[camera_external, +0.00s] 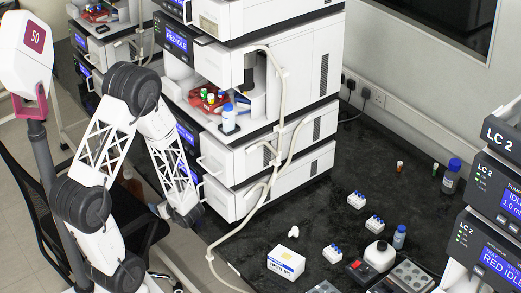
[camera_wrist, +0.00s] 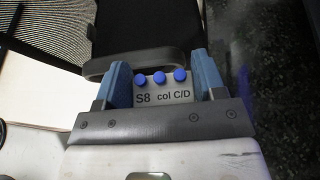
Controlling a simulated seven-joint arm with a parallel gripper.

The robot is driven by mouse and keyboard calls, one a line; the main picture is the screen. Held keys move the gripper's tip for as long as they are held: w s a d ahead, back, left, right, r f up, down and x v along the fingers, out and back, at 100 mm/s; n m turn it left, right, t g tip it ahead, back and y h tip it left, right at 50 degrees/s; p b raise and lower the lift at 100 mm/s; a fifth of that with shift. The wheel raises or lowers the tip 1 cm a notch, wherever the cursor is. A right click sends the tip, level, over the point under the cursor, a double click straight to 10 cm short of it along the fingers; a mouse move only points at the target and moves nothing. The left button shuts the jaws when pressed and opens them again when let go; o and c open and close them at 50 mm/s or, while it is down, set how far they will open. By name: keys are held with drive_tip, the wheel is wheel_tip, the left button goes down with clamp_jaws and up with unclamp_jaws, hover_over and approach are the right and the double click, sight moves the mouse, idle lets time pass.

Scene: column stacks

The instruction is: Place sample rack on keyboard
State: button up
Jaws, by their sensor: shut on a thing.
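The sample rack (camera_wrist: 165,92) is a grey block with three blue caps and the label "S8 col C/D". In the wrist view it sits between the two blue fingers of my gripper (camera_wrist: 166,84), which is shut on it. In the external view my gripper (camera_external: 184,217) hangs low in front of the left instrument stack, near the black chair and the left end of the dark bench. The held rack cannot be made out there. I cannot identify a keyboard in either view.
The left instrument stack (camera_external: 265,165) stands close to my arm, with a pale tube (camera_external: 270,185) looping down its side. Small blue-capped racks (camera_external: 357,200), a white box (camera_external: 286,262) and bottles (camera_external: 399,237) stand on the dark bench (camera_external: 325,190). A black chair (camera_external: 40,205) is below my arm.

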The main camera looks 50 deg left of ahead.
drive_tip(key=w+a+r+t, duration=0.1)
drive_tip(key=w+a+r, duration=0.1)
drive_tip(key=a, duration=1.5)
drive_tip(key=w+a+r+m, duration=0.1)
drive_tip(key=w+a+r, duration=0.2)
drive_tip(key=a, duration=1.4)
drive_tip(key=shift+a+m+t, duration=0.3)
drive_tip(key=shift+a+t, duration=0.05)
drive_tip(key=shift+t, duration=0.05)
drive_tip(key=shift+w, duration=0.1)
drive_tip(key=w+a, duration=0.3)
drive_tip(key=a, duration=0.1)
drive_tip(key=w+a+f, duration=0.1)
drive_tip(key=w+a, duration=0.1)
drive_tip(key=a, duration=0.3)
drive_tip(key=w+a, duration=0.3)
drive_tip(key=a, duration=0.1)
drive_tip(key=shift+w+a+f, duration=0.2)
drive_tip(key=shift+w+f, duration=0.05)
drive_tip(key=shift+w, duration=0.05)
drive_tip(key=shift+f, duration=0.15)
drive_tip(key=shift+f, duration=1.6)
drive_tip(key=shift+f, duration=0.2)
drive_tip(key=o, duration=0.9)
